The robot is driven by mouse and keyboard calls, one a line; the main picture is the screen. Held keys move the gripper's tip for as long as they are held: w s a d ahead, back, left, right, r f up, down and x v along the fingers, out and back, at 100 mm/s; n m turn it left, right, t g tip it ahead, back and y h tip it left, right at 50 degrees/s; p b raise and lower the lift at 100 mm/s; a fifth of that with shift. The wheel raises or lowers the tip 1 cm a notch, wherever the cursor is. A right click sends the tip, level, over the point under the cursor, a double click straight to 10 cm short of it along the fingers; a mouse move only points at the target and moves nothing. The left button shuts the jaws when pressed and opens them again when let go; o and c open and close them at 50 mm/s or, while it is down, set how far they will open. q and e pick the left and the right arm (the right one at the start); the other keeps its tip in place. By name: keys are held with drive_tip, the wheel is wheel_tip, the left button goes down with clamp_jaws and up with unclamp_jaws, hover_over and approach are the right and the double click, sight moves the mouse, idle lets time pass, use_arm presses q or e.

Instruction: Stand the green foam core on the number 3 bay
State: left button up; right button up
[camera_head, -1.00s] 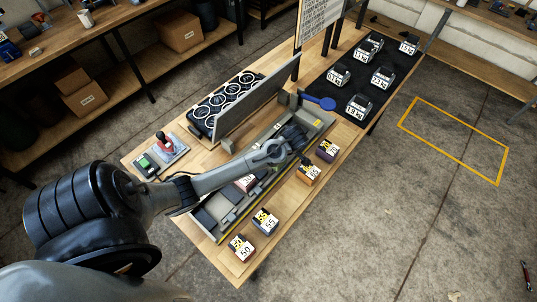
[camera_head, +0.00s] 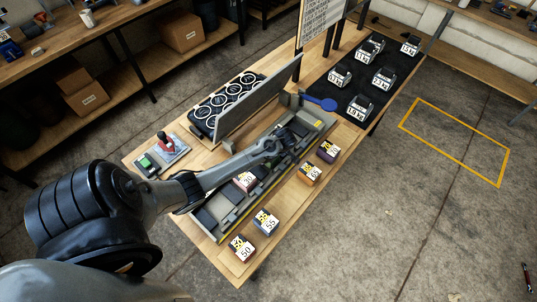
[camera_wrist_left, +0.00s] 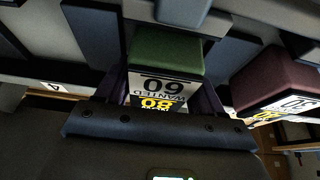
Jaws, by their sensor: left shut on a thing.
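The green foam core (camera_wrist_left: 168,57) has a white and black label reading 60 and 80, upside down in the left wrist view. My left gripper (camera_wrist_left: 160,100) is shut on it, with a finger on each side. In the head view my left gripper (camera_head: 284,142) is over the far half of the long grey bay tray (camera_head: 229,222), and hides the core. A 4 tag (camera_wrist_left: 55,87) shows at left in the wrist view; I cannot make out a number 3 tag. My right gripper is not in view.
A maroon core (camera_wrist_left: 283,84) stands in the tray; the head view shows it too (camera_head: 245,181). Purple (camera_head: 327,151), orange (camera_head: 309,174) and other labelled cores line the front ledge. A grey upright panel (camera_head: 258,100) stands behind the tray. A blue paddle (camera_head: 322,103) is at the far end.

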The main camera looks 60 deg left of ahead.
use_arm(q)
drive_tip(key=shift+f, duration=0.1)
drive_tip(key=o, duration=1.2)
drive_tip(key=shift+c, duration=0.2)
drive_tip(key=shift+r, duration=0.25)
drive_tip(key=v, duration=1.1)
drive_tip(key=s+d+f+m+t+h, duration=0.1)
drive_tip(key=s+d+m, duration=0.3)
drive_tip(key=d+m, duration=0.35)
drive_tip(key=s+d+m+t+h, duration=0.1)
drive_tip(key=s+d+m+t, duration=0.1)
drive_tip(key=s+d+m, duration=0.5)
drive_tip(key=s+d+r+m+t+h, duration=0.2)
drive_tip(key=s+d+r+m, duration=0.3)
drive_tip(key=d+m, duration=0.4)
drive_tip(key=shift+s+d+r, duration=0.3)
drive_tip(key=shift+d+r, duration=0.2)
drive_tip(key=shift+r, duration=0.15)
